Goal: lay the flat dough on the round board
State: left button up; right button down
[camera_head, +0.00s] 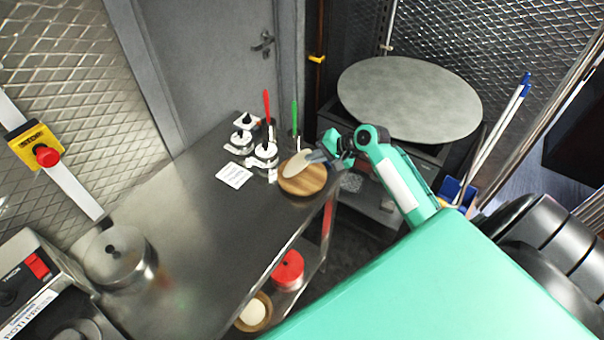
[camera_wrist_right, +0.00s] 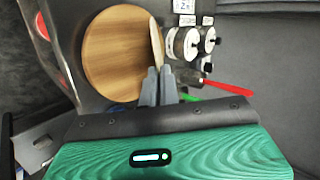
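The round wooden board (camera_head: 305,187) lies on the steel counter near its right edge; it fills the left middle of the right wrist view (camera_wrist_right: 115,60). The flat dough (camera_head: 296,164) is a thin pale oval over the back left part of the board. In the right wrist view the dough (camera_wrist_right: 156,40) shows nearly edge-on, rising from the fingertips. My right gripper (camera_head: 317,157) is shut on the dough's edge, its grey fingers also visible in the wrist view (camera_wrist_right: 158,88). I cannot tell whether the dough touches the board. My left gripper is not in view.
Small lidded pots (camera_head: 264,154) with red and green handles stand close behind and left of the board. A white card (camera_head: 233,175) lies beside them. A large round grey plate (camera_head: 410,98) stands behind my arm. The counter's middle (camera_head: 200,230) is clear.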

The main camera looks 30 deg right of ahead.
jog(key=c, duration=1.8)
grip_release()
jog(key=p+v, duration=0.6)
jog(key=v, duration=0.2)
jog(key=shift+p, duration=0.35)
jog(key=shift+s+d+r+p, duration=0.2)
jog(key=shift+s+r+p, duration=0.15)
jog(key=shift+r, duration=0.95)
jog(key=shift+s+d+r+p, duration=0.3)
jog(key=shift+r+p, duration=0.2)
jog(key=shift+r, duration=0.85)
jog(key=shift+s+d+r+p, duration=0.15)
jog(key=shift+s+r+p, duration=0.2)
jog(key=shift+r, duration=0.95)
